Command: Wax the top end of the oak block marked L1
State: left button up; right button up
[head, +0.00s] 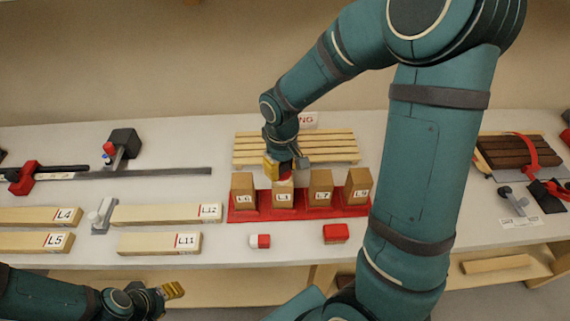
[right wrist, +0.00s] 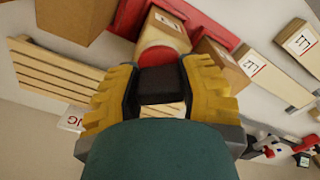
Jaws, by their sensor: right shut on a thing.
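The oak block marked L1 (head: 283,194) stands upright in a red rack (head: 250,213), between the blocks L6 (head: 242,188) and L7 (head: 320,188). Its label reads only faintly. My right gripper (head: 285,166) is directly above its top end. In the right wrist view the yellow fingers (right wrist: 160,88) are shut on a dark piece (right wrist: 162,82). A red-rimmed, pale round part (right wrist: 158,52) shows just beyond it, at the block's top; whether they touch cannot be told. My left gripper (head: 172,290) is low at the bench's front edge, its opening unclear.
Block L9 (head: 357,187) stands at the rack's right end. A slatted wooden rack (head: 335,147) lies behind. A red-and-white piece (head: 260,241) and a red piece (head: 335,233) lie in front. Labelled boards, L12 (head: 165,213) and L11 (head: 158,243) among them, lie left.

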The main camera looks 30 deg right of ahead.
jog(key=shift+r, duration=0.1)
jog(key=shift+r+p, duration=2.3)
jog(key=shift+r, duration=0.65)
notch_tip(320, 180, up, 2)
jog(key=shift+p, duration=0.75)
jog(key=shift+r, duration=0.5)
